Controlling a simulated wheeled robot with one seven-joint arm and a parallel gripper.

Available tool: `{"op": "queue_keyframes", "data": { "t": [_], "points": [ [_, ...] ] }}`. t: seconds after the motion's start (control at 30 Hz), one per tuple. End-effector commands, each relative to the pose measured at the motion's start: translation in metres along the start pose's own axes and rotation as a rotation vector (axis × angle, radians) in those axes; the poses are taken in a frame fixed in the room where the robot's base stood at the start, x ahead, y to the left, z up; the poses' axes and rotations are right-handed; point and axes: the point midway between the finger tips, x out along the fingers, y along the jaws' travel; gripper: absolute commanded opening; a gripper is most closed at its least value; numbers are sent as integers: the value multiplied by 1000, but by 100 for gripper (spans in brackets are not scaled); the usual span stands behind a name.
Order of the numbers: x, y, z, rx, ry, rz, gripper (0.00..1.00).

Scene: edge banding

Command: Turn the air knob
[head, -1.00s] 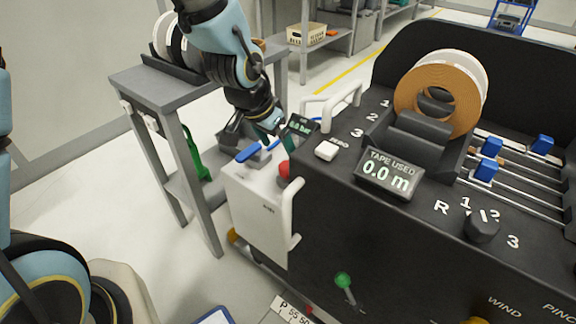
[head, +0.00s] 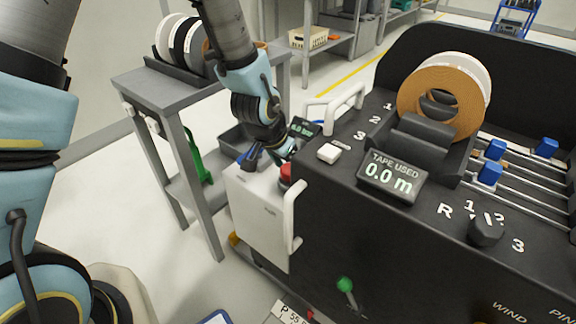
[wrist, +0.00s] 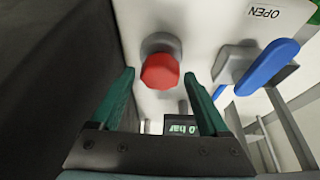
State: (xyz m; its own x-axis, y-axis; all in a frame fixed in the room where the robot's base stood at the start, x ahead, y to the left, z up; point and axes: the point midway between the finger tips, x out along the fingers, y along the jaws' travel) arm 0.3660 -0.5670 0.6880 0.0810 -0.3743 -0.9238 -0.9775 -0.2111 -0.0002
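The red air knob (wrist: 160,72) sits on a grey collar on the white air unit (head: 255,212). In the head view the knob (head: 286,172) is partly hidden by my gripper (head: 275,165). In the wrist view my gripper (wrist: 165,88) is open, with one green finger on each side below the knob. The knob lies ahead between the fingers' lines, and I cannot tell whether they touch it. A small display (wrist: 181,127) reads "0 bar". A blue lever (wrist: 268,68) stands right of the knob, near an "OPEN" label.
The black machine (head: 330,210) stands close on the right, with a white handle (head: 293,215) beside the knob. A grey table (head: 150,95) with tape rolls stands behind on the left. Floor between them is clear.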

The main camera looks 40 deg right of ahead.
Motion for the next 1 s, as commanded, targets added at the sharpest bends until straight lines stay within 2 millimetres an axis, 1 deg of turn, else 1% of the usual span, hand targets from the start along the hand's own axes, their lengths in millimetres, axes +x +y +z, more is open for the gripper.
{"op": "queue_keyframes", "data": {
  "t": [0.03,0.07,0.63,0.77,1.0],
  "points": [
    [0,0,0,0,0,0,72],
    [0,0,0,0,0,0,69],
    [0,0,0,0,0,0,4],
    [0,1,0,-12,-1,-5,4],
    [1,2,0,-128,-1,-54,4]
  ]
}}
